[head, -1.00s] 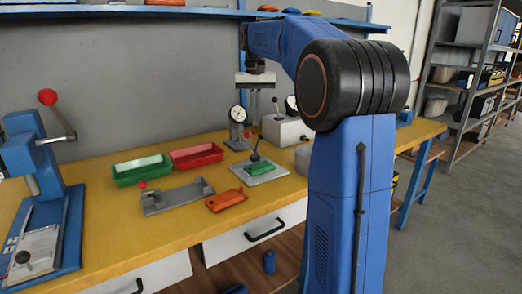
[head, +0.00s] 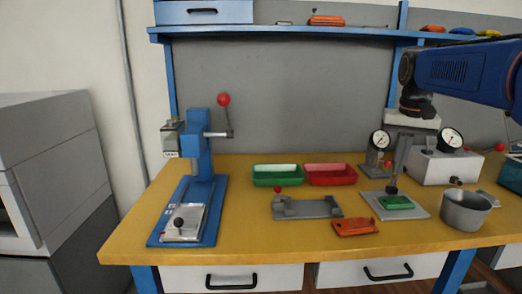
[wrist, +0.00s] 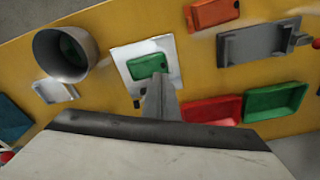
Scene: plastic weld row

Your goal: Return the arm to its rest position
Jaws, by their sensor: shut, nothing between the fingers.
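My arm enters the head view at the upper right, its blue link roughly level. My gripper (head: 399,160) hangs down from the dark wrist joint, shut and empty, above the back right of the yellow bench (head: 240,225). In the wrist view the gripper's grey fingers (wrist: 160,90) show together, in front of a light plate (wrist: 118,58) with a green part (wrist: 146,66). In the head view the fingers overlap the clamp area behind that plate (head: 378,198). I cannot tell the exact height above it.
A blue press (head: 197,155) stands at left. Green (head: 277,180) and red trays (head: 331,180), a grey fixture (head: 307,208), an orange part (head: 356,227), dial gauges (head: 380,139) and a grey pot (head: 465,209) share the bench. A shelf (head: 290,32) runs above.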

